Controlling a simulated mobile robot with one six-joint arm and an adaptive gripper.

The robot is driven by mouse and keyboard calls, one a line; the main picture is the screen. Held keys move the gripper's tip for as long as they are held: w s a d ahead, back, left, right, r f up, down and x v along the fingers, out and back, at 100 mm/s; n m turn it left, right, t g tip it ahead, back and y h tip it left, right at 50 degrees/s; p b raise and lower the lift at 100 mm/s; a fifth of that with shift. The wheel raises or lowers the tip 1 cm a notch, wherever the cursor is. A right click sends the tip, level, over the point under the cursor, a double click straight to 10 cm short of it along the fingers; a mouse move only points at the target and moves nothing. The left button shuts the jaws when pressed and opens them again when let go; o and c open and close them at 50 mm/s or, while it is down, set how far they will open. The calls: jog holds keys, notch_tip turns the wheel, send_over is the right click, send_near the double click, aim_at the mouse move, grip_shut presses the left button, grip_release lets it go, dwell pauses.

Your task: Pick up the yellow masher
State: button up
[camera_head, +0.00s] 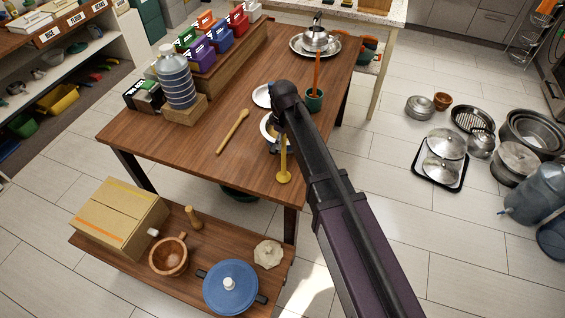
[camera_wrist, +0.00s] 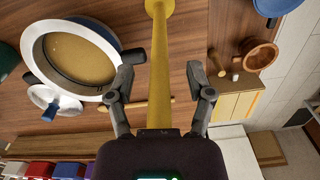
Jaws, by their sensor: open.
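The yellow masher (camera_head: 283,163) is at the near right part of the wooden table, its round end toward the table's front edge. In the wrist view its long yellow shaft (camera_wrist: 160,45) runs down the middle from the top edge. My gripper (camera_wrist: 160,88) is open, with one finger on each side of the shaft and gaps visible on both sides. Whether the masher touches the table along its length I cannot tell. In the head view my arm hides most of the gripper and the masher's far end.
A white-rimmed pot (camera_wrist: 80,62) stands close beside the left finger. A wooden spoon (camera_head: 232,131) lies left of the masher. The table's front left is clear.

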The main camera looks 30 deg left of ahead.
grip_shut()
dwell(0.3)
jog(key=shift+r, duration=0.1)
